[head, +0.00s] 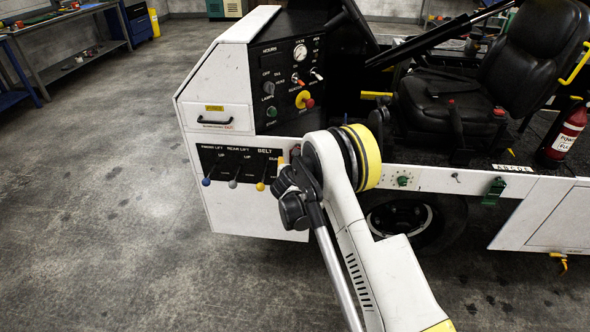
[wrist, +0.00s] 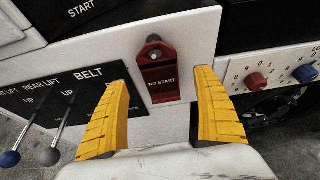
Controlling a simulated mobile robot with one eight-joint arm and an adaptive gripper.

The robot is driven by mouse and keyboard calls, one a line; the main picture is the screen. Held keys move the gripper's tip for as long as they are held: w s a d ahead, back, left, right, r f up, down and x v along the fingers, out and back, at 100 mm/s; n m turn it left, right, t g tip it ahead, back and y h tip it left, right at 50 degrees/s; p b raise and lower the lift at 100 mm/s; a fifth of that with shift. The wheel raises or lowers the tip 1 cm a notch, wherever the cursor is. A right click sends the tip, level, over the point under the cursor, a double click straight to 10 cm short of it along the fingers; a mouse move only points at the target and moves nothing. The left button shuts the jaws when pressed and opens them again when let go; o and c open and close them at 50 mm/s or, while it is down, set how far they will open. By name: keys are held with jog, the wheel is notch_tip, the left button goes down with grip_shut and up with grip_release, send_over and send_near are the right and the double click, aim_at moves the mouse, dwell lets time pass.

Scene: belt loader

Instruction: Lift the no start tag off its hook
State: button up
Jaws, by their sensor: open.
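The no start tag (wrist: 161,83) is a dark red plate with white lettering. In the wrist view it hangs on the white side panel, from a hook (wrist: 154,41) with a red loop around it. My gripper (wrist: 160,78) has two yellow ridged fingers, spread apart. The tag shows between the fingertips, with a gap on both sides and nothing held. I cannot tell how far the tag is from the fingers in depth.
The BELT lever panel (wrist: 50,100) with its levers is left of the fingers. A white panel with red and blue knobs (wrist: 257,80) is on the right. In the head view the black seat (head: 490,85) and a fire extinguisher (head: 568,135) are at right. Open floor lies left.

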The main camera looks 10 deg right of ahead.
jog(key=b+x, duration=0.1)
jog(key=x, duration=0.4)
jog(key=shift+s, duration=0.1)
jog(key=c, duration=1.2)
jog(key=shift+r, duration=0.1)
jog(key=shift+c, duration=0.2)
jog(key=shift+r, duration=0.15)
jog(key=shift+r, duration=0.15)
jog(key=shift+v, duration=0.85)
jog(key=shift+s, duration=0.1)
